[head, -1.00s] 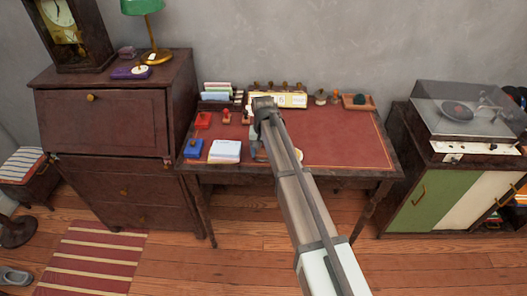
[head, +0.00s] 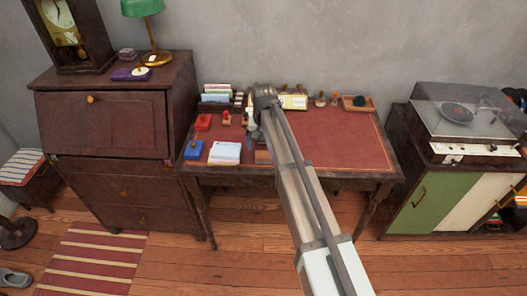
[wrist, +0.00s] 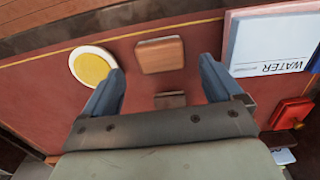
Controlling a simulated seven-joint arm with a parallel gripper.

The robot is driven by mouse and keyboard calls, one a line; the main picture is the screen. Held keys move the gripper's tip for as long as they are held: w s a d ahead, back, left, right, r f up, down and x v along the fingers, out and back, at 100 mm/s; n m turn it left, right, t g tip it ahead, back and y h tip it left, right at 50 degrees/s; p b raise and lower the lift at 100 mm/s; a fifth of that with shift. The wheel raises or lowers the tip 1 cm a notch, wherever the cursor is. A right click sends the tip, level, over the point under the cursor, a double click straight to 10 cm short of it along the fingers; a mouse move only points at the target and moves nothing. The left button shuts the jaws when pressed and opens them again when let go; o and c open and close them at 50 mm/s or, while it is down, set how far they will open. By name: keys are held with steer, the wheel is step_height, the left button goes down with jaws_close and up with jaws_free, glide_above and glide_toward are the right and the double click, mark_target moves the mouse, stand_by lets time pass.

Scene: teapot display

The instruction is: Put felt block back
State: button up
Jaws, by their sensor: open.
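A brown block with an orange-tan top, likely the felt block (wrist: 160,55), lies on the red desk top, between and beyond my fingertips in the wrist view. In the head view it shows as a small brown shape (head: 262,157) beside the arm, partly hidden. My gripper (wrist: 160,78) is open and empty above the desk. A smaller dark brown block (wrist: 170,100) shows between the fingers, nearer the palm. In the head view my gripper (head: 252,128) is mostly hidden by the wrist.
A round yellow dish with a white rim (wrist: 93,67) lies left of the block. A white pad marked WATER (wrist: 270,45) lies right. A red pad (head: 203,122), blue box (head: 194,149), several stamps and a wooden tray (head: 360,104) are on the desk. The desk's right side is clear.

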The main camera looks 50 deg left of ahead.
mark_target(263, 155)
step_height(263, 155, up, 7)
steer(key=shift+r, duration=0.15)
stand_by(0.7)
